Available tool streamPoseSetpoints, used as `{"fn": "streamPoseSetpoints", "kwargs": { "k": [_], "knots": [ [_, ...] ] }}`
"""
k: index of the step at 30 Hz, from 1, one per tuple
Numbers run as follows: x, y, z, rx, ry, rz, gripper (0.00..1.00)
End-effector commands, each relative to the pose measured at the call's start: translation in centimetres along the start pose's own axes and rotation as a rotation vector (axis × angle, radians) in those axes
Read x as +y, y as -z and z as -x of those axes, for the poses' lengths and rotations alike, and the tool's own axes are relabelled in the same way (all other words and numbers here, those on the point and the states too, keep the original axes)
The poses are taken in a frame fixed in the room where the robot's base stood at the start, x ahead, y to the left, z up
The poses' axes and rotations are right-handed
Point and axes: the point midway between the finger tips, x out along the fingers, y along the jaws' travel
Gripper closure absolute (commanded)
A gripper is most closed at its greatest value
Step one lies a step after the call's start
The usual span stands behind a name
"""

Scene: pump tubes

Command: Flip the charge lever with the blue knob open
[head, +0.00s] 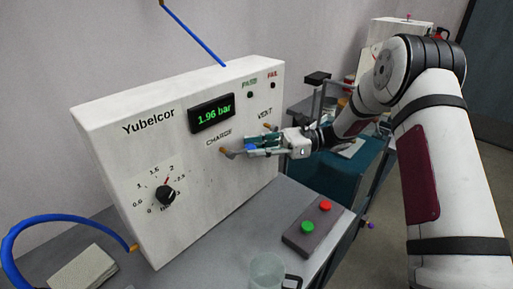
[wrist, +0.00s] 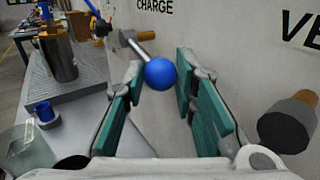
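The charge lever (head: 230,152) sticks out from the white Yubelcor panel (head: 110,150) below the word CHARGE. Its blue knob (head: 250,147) is partly covered by my gripper in the head view. In the wrist view the blue knob (wrist: 160,73) sits on the end of a grey stem (wrist: 140,48). My gripper (wrist: 163,88) is open, with green pads either side of the knob. My gripper (head: 262,146) reaches in from the right in the head view.
The vent lever with a dark knob (wrist: 285,125) stands close to the right of my gripper. The display (head: 212,114) reads 1.96 bar. A button box (head: 312,232) with red and green buttons and a glass mug (head: 267,271) stand on the table below.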

Motion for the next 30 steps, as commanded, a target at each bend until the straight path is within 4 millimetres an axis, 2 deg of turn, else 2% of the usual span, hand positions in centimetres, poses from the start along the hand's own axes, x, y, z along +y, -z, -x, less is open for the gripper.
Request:
{"fn": "streamPoseSetpoints", "kwargs": {
  "k": [7,15,25,26,27,30],
  "knots": [
    [0.0,-0.4,0.0,0.020,0.001,0.015,1.00],
    [-0.1,-2.4,0.1,0.207,-0.002,0.146,1.00],
    [-0.2,-2.4,0.1,0.230,-0.002,0.163,1.00],
    [-0.2,-2.4,0.1,0.230,-0.002,0.163,0.71],
    [-0.2,-2.4,0.2,0.230,-0.002,0.163,0.66],
    [-0.2,-2.4,0.1,0.229,-0.002,0.162,0.66]
  ]
}}
